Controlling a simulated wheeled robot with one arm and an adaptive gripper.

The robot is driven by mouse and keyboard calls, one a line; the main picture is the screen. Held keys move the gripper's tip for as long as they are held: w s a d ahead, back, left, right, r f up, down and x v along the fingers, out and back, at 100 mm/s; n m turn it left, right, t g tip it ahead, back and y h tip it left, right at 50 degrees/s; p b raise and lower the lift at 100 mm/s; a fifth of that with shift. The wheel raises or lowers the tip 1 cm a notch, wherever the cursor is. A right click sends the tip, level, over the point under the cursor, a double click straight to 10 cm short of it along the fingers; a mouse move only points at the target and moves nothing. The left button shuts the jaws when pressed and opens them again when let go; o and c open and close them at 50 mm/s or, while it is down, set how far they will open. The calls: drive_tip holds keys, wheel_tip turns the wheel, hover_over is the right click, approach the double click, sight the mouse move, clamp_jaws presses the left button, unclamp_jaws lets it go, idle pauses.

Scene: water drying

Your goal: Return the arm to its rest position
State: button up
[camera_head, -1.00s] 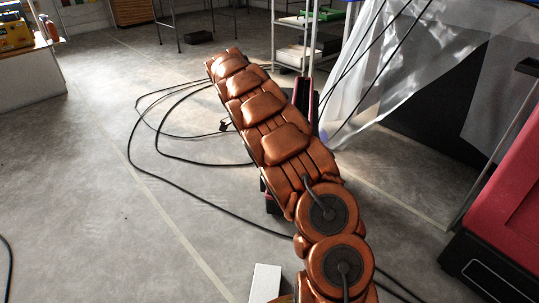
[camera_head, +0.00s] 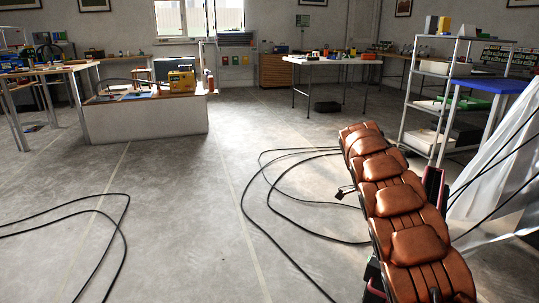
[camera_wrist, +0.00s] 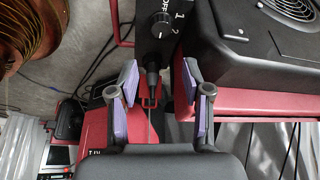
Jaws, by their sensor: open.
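My gripper (camera_wrist: 158,75) shows in the wrist view with its two purple-padded fingers spread apart and nothing clamped between them. A black control housing with a round dial (camera_wrist: 161,24), marked OFF, 1 and 2, lies beyond the fingertips. A dark stem below the dial shows in the gap between the fingers; I cannot tell how far away it is. In the head view, neither my gripper nor my arm can be made out with certainty.
A black machine with a round vent (camera_wrist: 292,8) lies close at the right of the gripper. In the head view, a long brown padded piece (camera_head: 398,200) stands at right. Cables (camera_head: 275,205) cross the floor. A wire shelf (camera_head: 432,105) stands at back right. The left-centre floor is open.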

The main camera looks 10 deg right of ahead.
drive_tip(key=s+a+r+n+p, duration=0.3)
drive_tip(key=s+r+p, duration=0.35)
drive_tip(key=r, duration=0.35)
drive_tip(key=s+a+r+n+y+p, duration=0.1)
drive_tip(key=s+a+r+n+p, duration=0.3)
drive_tip(key=r+p, duration=0.55)
drive_tip(key=s+a+r+n+p, duration=0.25)
drive_tip(key=s+r+p, duration=0.4)
drive_tip(key=r, duration=0.45)
drive_tip(key=s+a+r+n+y+p, duration=0.1)
drive_tip(key=s+a+r+n+p, duration=0.4)
drive_tip(key=s+p, duration=0.2)
drive_tip(key=s+a+r+n+y+p, duration=0.1)
drive_tip(key=s+a+r+n+p, duration=0.3)
drive_tip(key=s+p, duration=0.4)
drive_tip(key=s+a+r+n+y+p, duration=0.1)
drive_tip(key=s+a+r+n+p, duration=0.4)
drive_tip(key=s+r+p, duration=0.3)
drive_tip(key=shift+s+a+n+t, duration=0.35)
drive_tip(key=shift+s+a, duration=0.3)
drive_tip(key=shift+s, duration=0.4)
drive_tip(key=shift+c, duration=0.2)
drive_tip(key=shift+c, duration=0.5)
drive_tip(key=shift+d, duration=0.15)
